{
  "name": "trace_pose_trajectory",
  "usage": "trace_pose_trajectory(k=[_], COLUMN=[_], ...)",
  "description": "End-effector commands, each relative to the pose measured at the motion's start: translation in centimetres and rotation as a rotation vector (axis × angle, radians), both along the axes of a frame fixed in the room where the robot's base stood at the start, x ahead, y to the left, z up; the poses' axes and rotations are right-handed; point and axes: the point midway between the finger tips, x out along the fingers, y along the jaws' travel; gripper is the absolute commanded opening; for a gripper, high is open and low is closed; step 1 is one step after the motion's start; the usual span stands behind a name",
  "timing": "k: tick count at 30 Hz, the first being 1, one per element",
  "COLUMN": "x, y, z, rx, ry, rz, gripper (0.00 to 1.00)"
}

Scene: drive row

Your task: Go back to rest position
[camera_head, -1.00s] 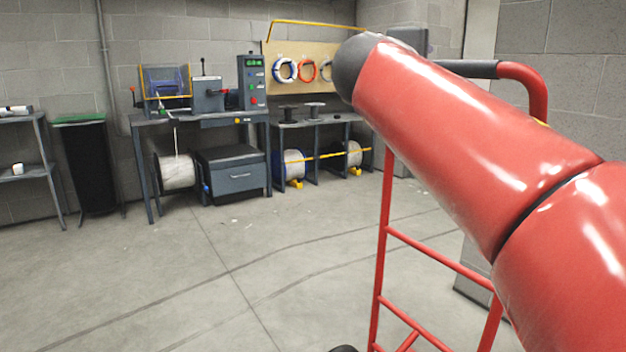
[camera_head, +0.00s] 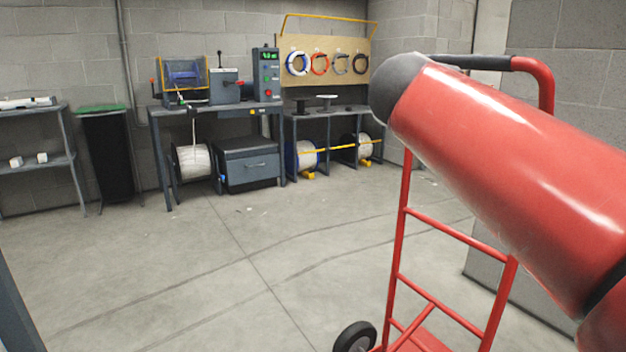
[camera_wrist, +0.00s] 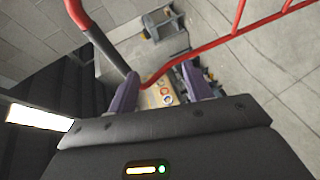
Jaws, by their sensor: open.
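My gripper (camera_wrist: 160,92) shows in the wrist view with its two purple fingers apart and nothing between them. Beyond the fingers the workshop floor, workbench and pegboard show small and tilted. In the head view my red arm reaches from the right edge toward the middle, and my gripper itself does not show there. A red hand truck (camera_head: 450,240) stands upright close by on the right, partly behind my arm. Its frame also crosses the wrist view (camera_wrist: 215,47) near the fingers; I cannot tell whether they touch.
A workbench (camera_head: 215,108) with machines stands at the back wall, beside wire spools and a pegboard (camera_head: 326,82) of cable coils. A dark bin (camera_head: 107,160) and a shelf (camera_head: 38,165) stand at the left. The middle floor (camera_head: 220,270) is clear.

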Motion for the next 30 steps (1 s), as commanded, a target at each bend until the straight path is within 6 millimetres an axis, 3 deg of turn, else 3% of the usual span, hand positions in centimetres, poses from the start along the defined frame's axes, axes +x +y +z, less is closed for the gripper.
trace_pose_trajectory(k=[8, 11, 15, 18, 21, 25, 30], x=[-5.2, -8.5, -14.5, -18.3, -21.2, -23.2, -23.7], y=[-0.9, -0.6, 0.9, 2.3, 3.7, 4.9, 5.2], z=[-9.6, -14.7, -23.1, -28.1, -31.8, -34.4, -35.1], rx=[0.322, 0.499, 0.804, 0.995, 1.141, 1.251, 1.285], ry=[0.112, 0.166, 0.243, 0.280, 0.305, 0.319, 0.324], rz=[-0.030, -0.065, -0.158, -0.235, -0.304, -0.361, -0.380], gripper=[0.50, 0.50, 0.50, 0.50, 0.50, 0.50, 0.50])
